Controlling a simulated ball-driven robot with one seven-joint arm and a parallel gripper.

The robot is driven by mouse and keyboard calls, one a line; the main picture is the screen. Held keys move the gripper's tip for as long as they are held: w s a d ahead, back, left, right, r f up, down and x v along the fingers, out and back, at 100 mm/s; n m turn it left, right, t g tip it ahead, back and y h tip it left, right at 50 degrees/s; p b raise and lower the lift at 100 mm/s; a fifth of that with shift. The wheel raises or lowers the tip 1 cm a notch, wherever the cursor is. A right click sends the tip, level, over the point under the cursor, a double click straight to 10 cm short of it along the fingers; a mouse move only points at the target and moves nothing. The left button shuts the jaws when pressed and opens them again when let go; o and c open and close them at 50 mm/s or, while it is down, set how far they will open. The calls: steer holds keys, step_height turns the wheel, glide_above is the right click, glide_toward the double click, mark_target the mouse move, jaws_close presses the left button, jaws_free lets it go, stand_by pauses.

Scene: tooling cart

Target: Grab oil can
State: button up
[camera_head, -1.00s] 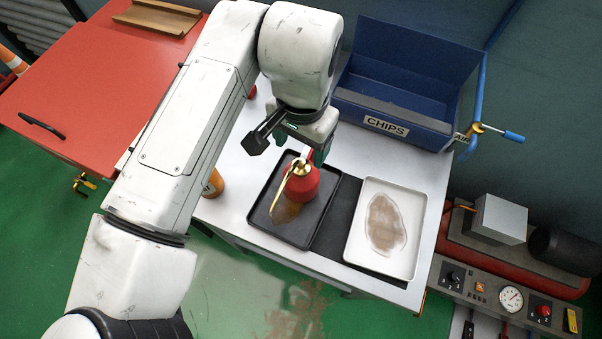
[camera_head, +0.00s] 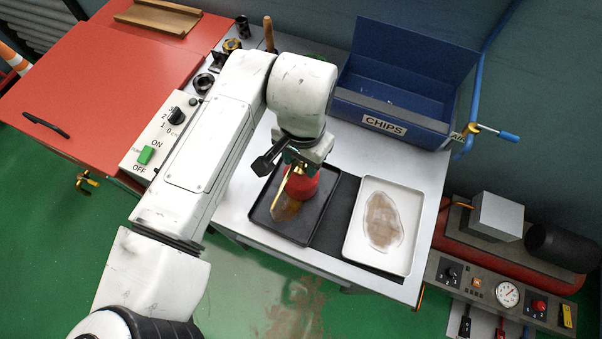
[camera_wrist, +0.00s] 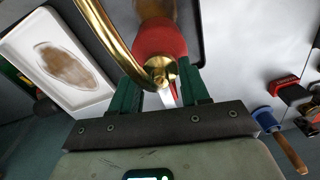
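The red oil can (camera_head: 304,186) with a brass cap and long brass spout stands on a black tray (camera_head: 262,222) on the cart. My gripper (camera_head: 297,165) is right above it and hides part of its top. In the wrist view the can's red body (camera_wrist: 160,38) and brass cap lie between the green fingers of my gripper (camera_wrist: 160,86). The fingers are apart, one on each side of the can's top. I see no clear grip on it. The spout passes beside the left finger in that view.
A white tray (camera_head: 412,202) with a brown stain lies right of the black tray. A blue CHIPS bin (camera_head: 420,135) stands behind. A switch box (camera_head: 150,140) is at the left beside my arm. Small tools stand at the back left of the cart.

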jaws_close()
stand_by(0.6)
